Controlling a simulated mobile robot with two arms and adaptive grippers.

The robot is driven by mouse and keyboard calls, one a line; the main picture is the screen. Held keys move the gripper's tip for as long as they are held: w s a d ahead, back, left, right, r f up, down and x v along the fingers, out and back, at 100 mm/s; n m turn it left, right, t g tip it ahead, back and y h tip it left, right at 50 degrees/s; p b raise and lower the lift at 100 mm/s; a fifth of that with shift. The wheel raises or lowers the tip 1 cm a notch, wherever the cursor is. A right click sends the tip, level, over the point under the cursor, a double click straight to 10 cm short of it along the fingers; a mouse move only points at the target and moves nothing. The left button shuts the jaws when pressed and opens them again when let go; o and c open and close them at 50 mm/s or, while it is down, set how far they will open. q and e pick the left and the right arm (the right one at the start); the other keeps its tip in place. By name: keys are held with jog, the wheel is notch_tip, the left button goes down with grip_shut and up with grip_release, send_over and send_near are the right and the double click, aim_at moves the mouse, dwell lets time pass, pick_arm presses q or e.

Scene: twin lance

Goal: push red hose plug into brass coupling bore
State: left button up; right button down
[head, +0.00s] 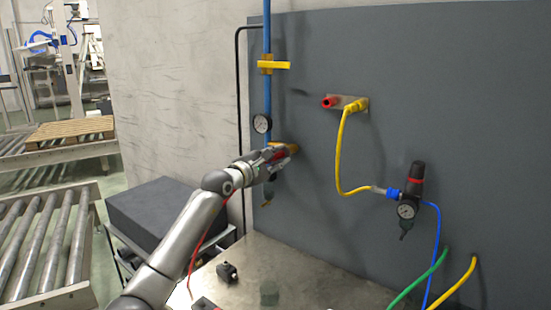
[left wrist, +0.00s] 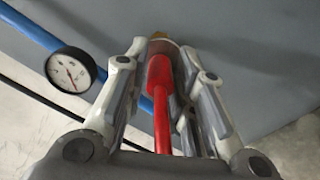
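My left gripper (head: 281,154) is at the grey panel, by the lower end of the blue pipe. The red hose plug (left wrist: 159,72) lies between its fingers, which look shut on it. The plug's red hose runs back toward the wrist in the left wrist view (left wrist: 162,130). The brass coupling (head: 291,147) shows just beyond the fingertips. In the left wrist view only a small brass edge (left wrist: 158,35) shows past the plug's tip. The bore is hidden, so I cannot tell whether the plug is in it. My right gripper is not in view.
A yellow valve handle (head: 273,65) is above. A yellow hose (head: 340,150) and a regulator (head: 407,208) are to the right. A small black fitting (head: 228,272) lies on the metal table (head: 310,285).

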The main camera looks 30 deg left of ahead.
pick_arm(q)
jog(key=o, duration=0.6)
jog(key=shift+c, duration=0.2)
